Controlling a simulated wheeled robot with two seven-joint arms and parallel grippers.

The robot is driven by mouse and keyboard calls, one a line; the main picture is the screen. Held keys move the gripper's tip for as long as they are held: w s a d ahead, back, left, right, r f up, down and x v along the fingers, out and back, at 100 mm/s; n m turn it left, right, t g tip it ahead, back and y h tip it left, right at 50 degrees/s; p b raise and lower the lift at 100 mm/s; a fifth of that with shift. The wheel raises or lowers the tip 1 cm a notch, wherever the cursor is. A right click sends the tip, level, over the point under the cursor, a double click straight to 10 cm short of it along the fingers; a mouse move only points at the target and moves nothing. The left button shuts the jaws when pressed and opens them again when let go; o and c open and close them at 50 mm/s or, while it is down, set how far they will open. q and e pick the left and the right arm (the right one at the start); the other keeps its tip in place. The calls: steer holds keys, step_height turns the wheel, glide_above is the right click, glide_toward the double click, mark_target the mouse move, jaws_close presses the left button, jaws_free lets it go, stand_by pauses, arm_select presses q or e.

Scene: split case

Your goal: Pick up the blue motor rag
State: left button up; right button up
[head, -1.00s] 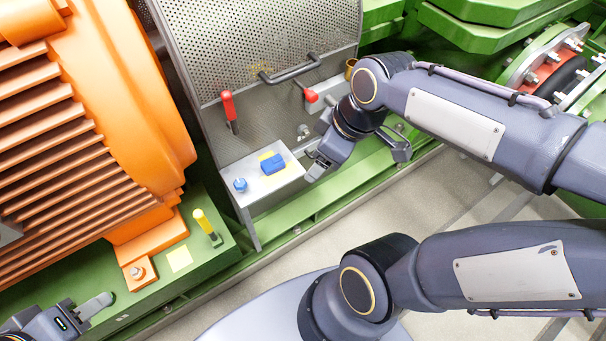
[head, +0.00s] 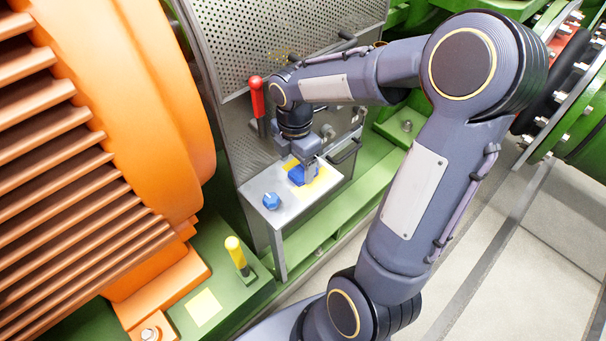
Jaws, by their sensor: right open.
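The blue motor rag (head: 294,176) lies folded on a yellow patch on a small grey metal shelf (head: 301,206). My right gripper (head: 306,170) points down right over the rag, its jaws open. One finger is in front of the rag and hides part of it. I cannot tell whether the fingers touch the rag. My left gripper is out of view.
A red-handled lever (head: 257,98) stands close behind on the perforated guard (head: 275,40). A yellow-topped lever (head: 234,247) rises from the green base. The orange motor (head: 165,120) fills the left.

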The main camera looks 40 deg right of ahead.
mark_target(297, 173)
step_height(297, 173, down, 3)
steer(key=shift+f+b, duration=0.1)
steer(key=shift+b, duration=0.25)
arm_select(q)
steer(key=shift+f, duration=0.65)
arm_select(e)
steer(key=c, duration=1.1)
steer(key=shift+o, duration=0.2)
steer(key=shift+r, duration=0.25)
